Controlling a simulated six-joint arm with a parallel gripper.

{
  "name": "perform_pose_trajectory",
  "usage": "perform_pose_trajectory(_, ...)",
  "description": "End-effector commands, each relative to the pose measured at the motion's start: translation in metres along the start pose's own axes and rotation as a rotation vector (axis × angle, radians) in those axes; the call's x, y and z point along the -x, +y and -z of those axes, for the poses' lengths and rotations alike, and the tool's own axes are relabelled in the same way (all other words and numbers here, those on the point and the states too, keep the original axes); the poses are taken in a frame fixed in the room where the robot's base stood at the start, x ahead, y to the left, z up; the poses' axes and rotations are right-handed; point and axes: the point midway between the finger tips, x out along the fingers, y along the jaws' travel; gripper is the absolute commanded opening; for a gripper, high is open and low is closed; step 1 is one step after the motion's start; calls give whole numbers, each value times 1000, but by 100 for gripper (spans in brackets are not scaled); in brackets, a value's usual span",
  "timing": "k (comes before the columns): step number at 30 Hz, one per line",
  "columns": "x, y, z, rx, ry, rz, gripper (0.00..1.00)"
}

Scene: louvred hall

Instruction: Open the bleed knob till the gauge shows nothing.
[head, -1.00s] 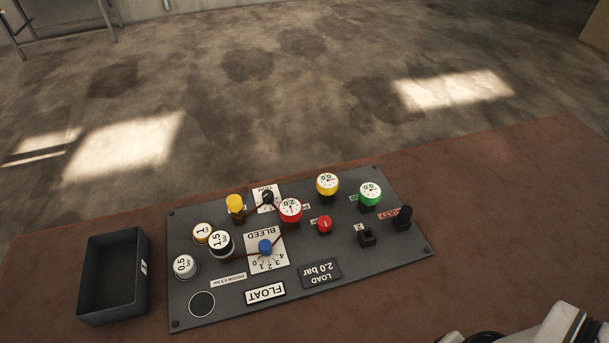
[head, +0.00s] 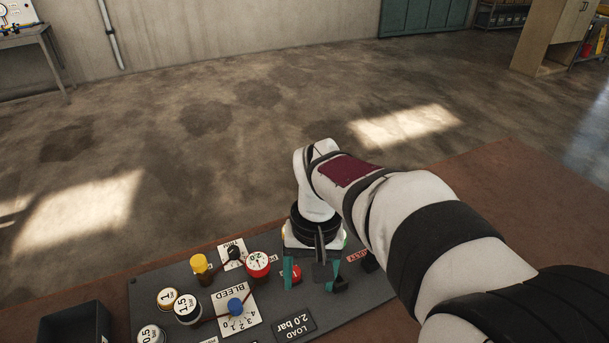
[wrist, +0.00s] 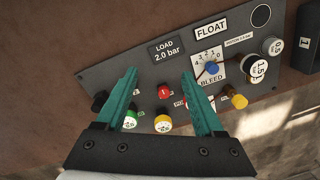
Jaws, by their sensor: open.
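The blue bleed knob (head: 235,306) stands on its white BLEED dial (head: 226,325), marked 0 to 4, on the dark panel. It also shows in the wrist view (wrist: 212,69), right of my fingertips. Its exact setting is too small to read. A red-rimmed gauge (head: 258,264) marked 2.0 stands behind the knob; its needle is unclear. My gripper (head: 311,275) is open and empty, pointing down above the panel, to the right of the knob. In the wrist view its teal fingers (wrist: 160,74) spread either side of a red knob (wrist: 163,90).
A yellow knob (head: 199,264) and a TRIM dial (head: 233,250) stand near the red gauge. Weights marked 1 (head: 168,299), 1.5 (head: 187,308) and 0.5 (head: 151,335) stand left. A dark tray (head: 75,325) is at lower left.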

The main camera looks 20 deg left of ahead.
Motion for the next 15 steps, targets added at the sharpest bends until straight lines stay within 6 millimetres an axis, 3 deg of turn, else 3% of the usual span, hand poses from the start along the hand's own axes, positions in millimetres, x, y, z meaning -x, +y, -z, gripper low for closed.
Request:
perform_pose_trajectory(1,-22,-39,21,121,-7,-17,70)
perform_pose_trajectory(3,-49,-86,40,260,-2,-34,70)
perform_pose_trajectory(6,-79,-134,49,393,5,-49,70)
perform_pose_trajectory(9,-95,-156,51,456,10,-56,70)
perform_pose_trajectory(15,-111,-160,52,468,9,-57,70)
